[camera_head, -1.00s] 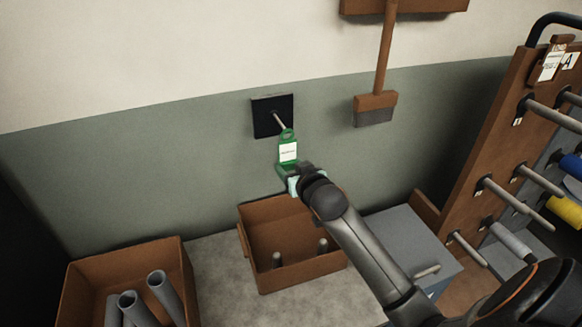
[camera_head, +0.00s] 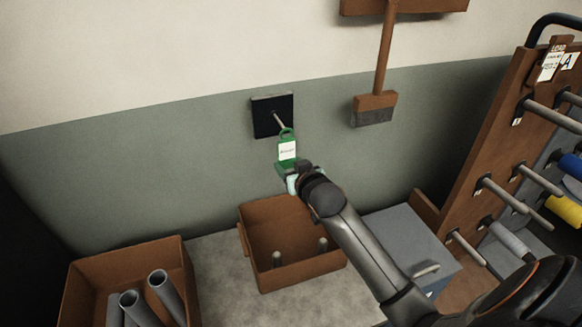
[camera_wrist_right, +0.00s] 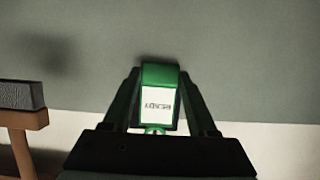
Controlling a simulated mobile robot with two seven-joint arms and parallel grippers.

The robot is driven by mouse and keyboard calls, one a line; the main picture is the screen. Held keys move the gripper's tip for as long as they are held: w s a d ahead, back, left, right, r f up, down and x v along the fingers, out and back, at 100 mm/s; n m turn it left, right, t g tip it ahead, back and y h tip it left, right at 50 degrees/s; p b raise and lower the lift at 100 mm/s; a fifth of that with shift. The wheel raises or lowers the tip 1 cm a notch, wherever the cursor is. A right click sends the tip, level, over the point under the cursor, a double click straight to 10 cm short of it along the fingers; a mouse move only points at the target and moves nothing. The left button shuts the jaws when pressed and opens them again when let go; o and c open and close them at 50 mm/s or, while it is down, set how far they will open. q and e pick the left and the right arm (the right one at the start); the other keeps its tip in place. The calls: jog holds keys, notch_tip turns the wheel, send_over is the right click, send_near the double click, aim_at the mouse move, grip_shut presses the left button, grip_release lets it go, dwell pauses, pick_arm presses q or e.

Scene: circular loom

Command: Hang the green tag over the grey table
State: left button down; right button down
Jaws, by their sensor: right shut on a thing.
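The green tag (camera_head: 287,149) has a white label and a loop at its top. My right gripper (camera_head: 288,171) is shut on its lower part and holds it upright in front of the wall. In the right wrist view the tag (camera_wrist_right: 158,101) sits between the two fingers (camera_wrist_right: 160,112). A black plate (camera_head: 266,117) with a thin metal peg (camera_head: 279,121) is on the wall above the grey table (camera_head: 222,262). The tag's loop is at the peg's tip in the head view; I cannot tell whether the peg passes through it. My left gripper is not in view.
A brown box (camera_head: 268,282) with upright pegs stands below the tag. Another brown box (camera_head: 84,275) holds grey tubes at the left. A grey box (camera_head: 400,238) and a pegged wooden rack (camera_head: 490,140) are at right. A brush (camera_head: 375,105) hangs on the wall.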

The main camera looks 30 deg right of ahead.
jog(key=shift+w+d, duration=0.1)
jog(key=shift+w, duration=0.6)
jog(key=shift+w+d, duration=0.1)
jog(key=shift+w, duration=0.3)
jog(key=shift+s+f, duration=0.1)
jog(key=shift+f, duration=0.15)
dwell(0.3)
jog(key=shift+c, duration=0.5)
grip_release()
jog(key=shift+r, duration=0.1)
